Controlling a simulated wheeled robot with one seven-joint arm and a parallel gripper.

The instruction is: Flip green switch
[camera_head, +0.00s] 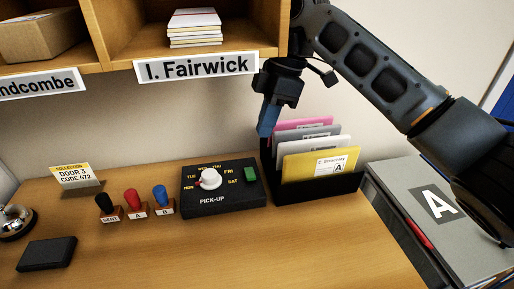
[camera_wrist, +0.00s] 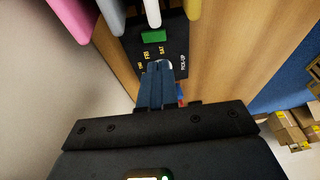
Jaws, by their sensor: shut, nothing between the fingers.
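The green switch (camera_head: 250,174) is a small block at the right end of the black PICK-UP box (camera_head: 213,200). The box also carries a white dial knob (camera_head: 210,178) ringed by yellow day labels. In the wrist view the green switch (camera_wrist: 153,36) lies beyond my fingertips, and the white knob is partly hidden behind them. My gripper (camera_head: 267,128) has blue fingers pointing down, closed together and empty. It hangs in the air above and behind the green switch, apart from it, near the left end of the file rack. The fingers also show in the wrist view (camera_wrist: 163,72).
A black rack (camera_head: 318,190) with pink, grey, white and yellow folders stands close to the right of the box. Several stamps (camera_head: 134,200) stand left of it. Wooden shelves (camera_head: 108,50) overhang the back.

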